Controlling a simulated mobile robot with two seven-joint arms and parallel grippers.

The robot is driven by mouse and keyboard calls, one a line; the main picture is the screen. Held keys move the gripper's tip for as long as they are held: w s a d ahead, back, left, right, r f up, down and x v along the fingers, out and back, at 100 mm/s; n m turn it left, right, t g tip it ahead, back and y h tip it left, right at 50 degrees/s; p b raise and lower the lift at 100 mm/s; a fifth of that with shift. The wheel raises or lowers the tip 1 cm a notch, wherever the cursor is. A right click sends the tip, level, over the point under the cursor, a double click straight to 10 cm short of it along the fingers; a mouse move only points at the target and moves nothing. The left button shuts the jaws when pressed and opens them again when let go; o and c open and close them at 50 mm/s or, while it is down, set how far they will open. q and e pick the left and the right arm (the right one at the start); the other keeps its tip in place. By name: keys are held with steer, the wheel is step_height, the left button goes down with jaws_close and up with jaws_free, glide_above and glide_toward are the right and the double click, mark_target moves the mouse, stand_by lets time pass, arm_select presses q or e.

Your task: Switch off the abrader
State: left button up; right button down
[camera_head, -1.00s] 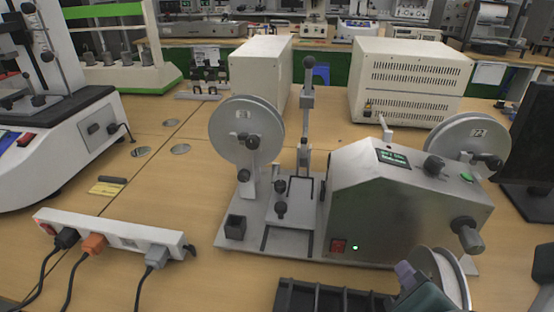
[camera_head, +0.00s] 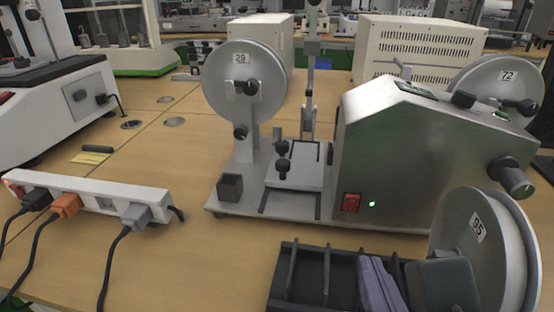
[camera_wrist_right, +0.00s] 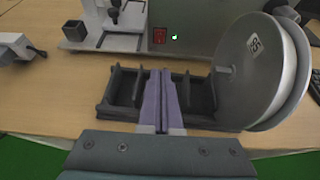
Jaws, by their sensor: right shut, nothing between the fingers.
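The abrader (camera_head: 430,155) is a metal-housed machine on a grey base, with a wheel on a post at its left and another at its right. Its red power switch (camera_head: 351,202) is low on the front, beside a lit green lamp (camera_head: 372,204). In the right wrist view, the switch (camera_wrist_right: 159,36) and the green lamp (camera_wrist_right: 174,37) show at the top, ahead of the fingers. My right gripper (camera_head: 369,262) is shut and empty, its purple fingers over the black tray, short of the switch and apart from it. It also shows in the right wrist view (camera_wrist_right: 160,74). My left gripper is out of view.
A black divided tray (camera_head: 290,275) lies in front of the abrader. A loose wheel marked 95 (camera_head: 475,228) stands upright at its right end. A power strip (camera_head: 85,193) with several plugs is at left. Bare table lies between strip and tray.

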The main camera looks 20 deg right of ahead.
steer(key=b, duration=0.2)
glide_toward(354, 201)
steer(key=f, duration=0.1)
steer(key=w+f, duration=0.1)
steer(key=d+f, duration=0.1)
steer(key=f, duration=0.1)
steer(key=shift+w+d+f, duration=0.1)
steer(key=shift+w, duration=0.25)
steer(key=shift+w+d+r, duration=0.2)
steer(key=shift+w+d, duration=0.1)
steer(key=shift+w, duration=0.2)
steer(key=shift+w+d+r, duration=0.15)
steer(key=shift+w+d, duration=0.2)
steer(key=shift+w, duration=0.2)
steer(key=shift+w+d, duration=0.35)
steer(key=shift+w, duration=0.2)
steer(key=shift+w+d+r+p, duration=0.1)
steer(key=shift+w+r+p, duration=0.1)
steer(key=shift+r+p, duration=0.35)
steer(key=shift+f, duration=0.4)
steer(key=shift+r, duration=0.1)
steer(key=shift+r+p, duration=0.7)
steer(key=shift+p, duration=0.25)
